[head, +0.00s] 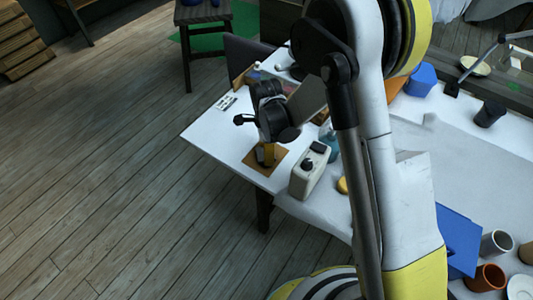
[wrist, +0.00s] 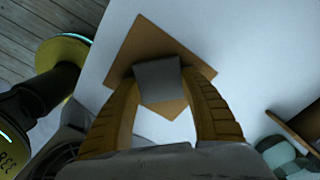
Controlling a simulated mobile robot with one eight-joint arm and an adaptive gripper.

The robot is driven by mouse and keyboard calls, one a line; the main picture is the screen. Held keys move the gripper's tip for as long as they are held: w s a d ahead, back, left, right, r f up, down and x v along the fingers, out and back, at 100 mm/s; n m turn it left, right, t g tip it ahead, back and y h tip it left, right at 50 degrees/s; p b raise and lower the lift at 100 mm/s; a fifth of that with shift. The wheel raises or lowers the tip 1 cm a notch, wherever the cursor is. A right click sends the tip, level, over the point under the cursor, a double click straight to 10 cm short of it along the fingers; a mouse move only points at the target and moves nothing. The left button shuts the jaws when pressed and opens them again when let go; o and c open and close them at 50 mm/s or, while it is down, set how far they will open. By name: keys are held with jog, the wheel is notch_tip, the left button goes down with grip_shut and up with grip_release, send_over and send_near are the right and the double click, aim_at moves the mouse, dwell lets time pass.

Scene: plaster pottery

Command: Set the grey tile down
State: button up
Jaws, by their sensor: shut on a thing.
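My gripper (wrist: 158,82) has yellow-brown fingers that are shut on the grey tile (wrist: 157,76), with one finger at each side of it. In the wrist view the tile is in front of a flat brown square board (wrist: 143,43) that lies on the white table. Whether the tile touches the board cannot be told. In the head view my gripper (head: 267,152) points down over the brown board (head: 279,159) near the table's left corner, and the tile is not clearly visible.
A cream box with dark knobs (head: 308,176) stands close to the right of the board on the white table (head: 213,128). A blue container (head: 421,79) and a black cup (head: 490,113) stand farther right. Several cups are at lower right.

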jog(key=shift+r, duration=0.1)
jog(key=shift+f, duration=0.2)
jog(key=o, duration=1.2)
jog(key=shift+r, duration=0.1)
notch_tip(320, 180, up, 12)
jog(key=p, duration=0.5)
jog(key=s+d+r+n+t, duration=0.2)
jog(key=s+d+r+n, duration=0.15)
jog(key=r, duration=0.35)
jog(key=s+d+r+n+t, duration=0.1)
jog(key=s+d+r+n, duration=0.2)
jog(key=r, duration=0.5)
jog(key=s+d+r+n+t, duration=0.1)
jog(key=s+d+n, duration=0.2)
jog(key=s+d+r+n+t, duration=0.1)
jog(key=s+d+r+n, duration=0.1)
jog(key=s+d+n, duration=0.1)
jog(key=s+d+r+n+t, duration=0.2)
jog(key=s+n, duration=0.2)
jog(key=s, duration=0.1)
jog(key=shift+s+d, duration=0.2)
jog(key=shift+d, duration=0.2)
